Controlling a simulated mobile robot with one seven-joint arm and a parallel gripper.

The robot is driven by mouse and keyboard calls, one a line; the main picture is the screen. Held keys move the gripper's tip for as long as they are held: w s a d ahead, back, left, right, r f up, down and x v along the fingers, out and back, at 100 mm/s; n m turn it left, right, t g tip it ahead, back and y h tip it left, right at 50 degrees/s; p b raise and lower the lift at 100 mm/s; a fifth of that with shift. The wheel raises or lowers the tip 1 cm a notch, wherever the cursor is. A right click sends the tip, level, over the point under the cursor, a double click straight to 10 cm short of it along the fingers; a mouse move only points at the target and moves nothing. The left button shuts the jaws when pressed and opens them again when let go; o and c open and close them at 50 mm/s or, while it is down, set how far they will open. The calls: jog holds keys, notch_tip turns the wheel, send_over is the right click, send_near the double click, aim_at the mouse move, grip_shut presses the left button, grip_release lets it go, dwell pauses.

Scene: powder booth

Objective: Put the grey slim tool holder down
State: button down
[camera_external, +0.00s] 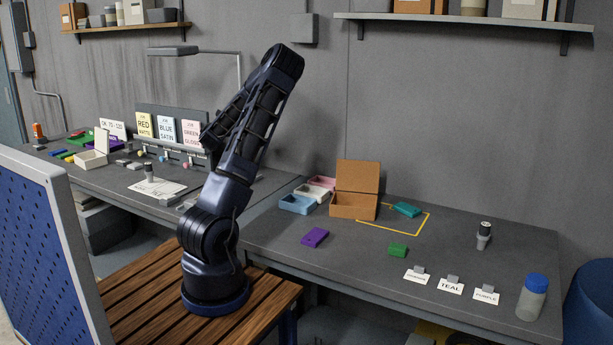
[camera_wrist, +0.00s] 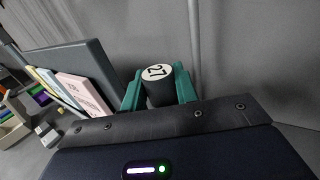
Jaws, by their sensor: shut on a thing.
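My gripper (camera_wrist: 158,82) shows in the wrist view with its two green fingers shut on a dark grey cylinder, the grey slim tool holder (camera_wrist: 159,96). A round white label reading "27" faces the camera on its end. Its lower part is hidden behind my gripper's body. In the external view my arm bends over toward the left bench (camera_external: 255,196), and its forearm hides the gripper and the held holder. I cannot tell how high the holder is above the bench.
Sign cards (camera_external: 168,128) in a rack stand close to my arm. A small grey cylinder (camera_external: 149,173) stands by a white paper (camera_external: 160,188). On the right bench are an open cardboard box (camera_external: 353,206), coloured blocks, another holder-like item (camera_external: 484,236) and a blue-capped bottle (camera_external: 532,298).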

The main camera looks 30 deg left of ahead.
jog(key=s+a+r, duration=0.1)
jog(key=s+a, duration=0.1)
jog(key=s+a+r+n+g+y, duration=0.1)
jog(key=s+a+y, duration=0.1)
jog(key=s+a, duration=0.1)
jog(key=shift+s+a+r+n, duration=0.3)
jog(key=shift+r, duration=0.1)
jog(key=shift+s+a+r+g+y, duration=0.3)
jog(key=shift+s+a+r+g, duration=0.1)
jog(key=shift+s, duration=0.1)
dwell(0.5)
